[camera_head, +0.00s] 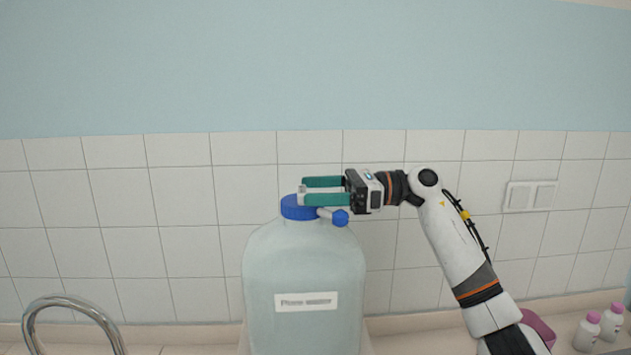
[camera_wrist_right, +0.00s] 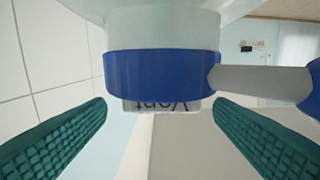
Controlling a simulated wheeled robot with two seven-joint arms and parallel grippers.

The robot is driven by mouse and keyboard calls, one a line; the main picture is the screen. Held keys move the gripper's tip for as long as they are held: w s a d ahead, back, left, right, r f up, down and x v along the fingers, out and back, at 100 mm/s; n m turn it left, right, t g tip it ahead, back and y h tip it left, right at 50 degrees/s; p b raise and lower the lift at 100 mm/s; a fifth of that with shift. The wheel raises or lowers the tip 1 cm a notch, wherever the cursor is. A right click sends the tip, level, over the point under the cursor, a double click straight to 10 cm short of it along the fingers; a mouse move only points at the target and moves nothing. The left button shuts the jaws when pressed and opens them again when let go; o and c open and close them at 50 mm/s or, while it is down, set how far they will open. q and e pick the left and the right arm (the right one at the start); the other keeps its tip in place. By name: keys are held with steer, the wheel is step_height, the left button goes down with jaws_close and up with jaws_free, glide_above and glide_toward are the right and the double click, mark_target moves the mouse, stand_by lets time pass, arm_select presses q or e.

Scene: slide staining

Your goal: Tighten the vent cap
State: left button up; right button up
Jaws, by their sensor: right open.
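A large translucent carboy (camera_head: 305,265) with a white label stands upright in the head view. A blue cap (camera_head: 298,211) sits on its neck; a pale side tube with a small blue end (camera_head: 340,218) points right. In the right wrist view the blue cap (camera_wrist_right: 160,75) is large in the middle, with a tag reading upside-down "Vent" (camera_wrist_right: 163,106) at its edge. My right gripper (camera_head: 302,190) is open over the top of the cap, its green fingers level. In the wrist view its fingers (camera_wrist_right: 160,104) lie either side of the cap, apart from it. My left gripper is out of view.
A curved metal tap (camera_head: 75,302) stands at the lower left. Pink-capped white bottles (camera_head: 588,332) and a pink container (camera_head: 540,328) are at the lower right. A tiled wall with a switch plate (camera_head: 530,196) is behind the carboy.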

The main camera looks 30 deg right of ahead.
steer(key=shift+w+a, duration=0.1)
steer(key=shift+a, duration=0.3)
steer(key=shift+c, duration=0.6)
steer(key=c, duration=1.2)
steer(key=shift+c, duration=0.4)
